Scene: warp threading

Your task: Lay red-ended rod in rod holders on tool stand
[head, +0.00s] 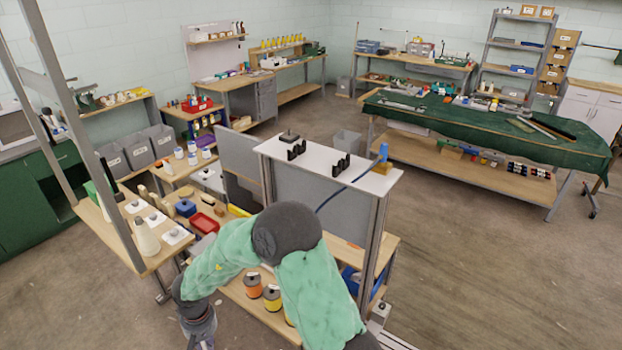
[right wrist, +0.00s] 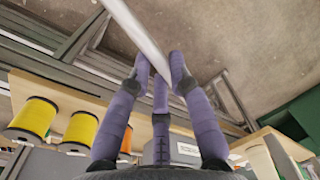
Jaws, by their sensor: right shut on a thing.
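In the right wrist view my right gripper (right wrist: 160,65) has its purple fingers closed around a pale grey rod (right wrist: 138,30). The rod runs up out of the frame at the top. No red end shows, so I cannot tell which end is held. In the head view the right arm bends down to the lower left, far below the stand top, and its fingers and the rod cannot be made out. The tool stand (head: 320,173) has a white top with two black rod holders (head: 297,150) (head: 341,165), both empty. My left gripper is out of view.
A dark block (head: 289,136) and a blue tool on a wooden block (head: 384,162) sit on the stand top. Yellow and orange spools (head: 271,297) stand low near the arm. A shelf with white bottles (head: 145,236) is at left. Open floor lies at right.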

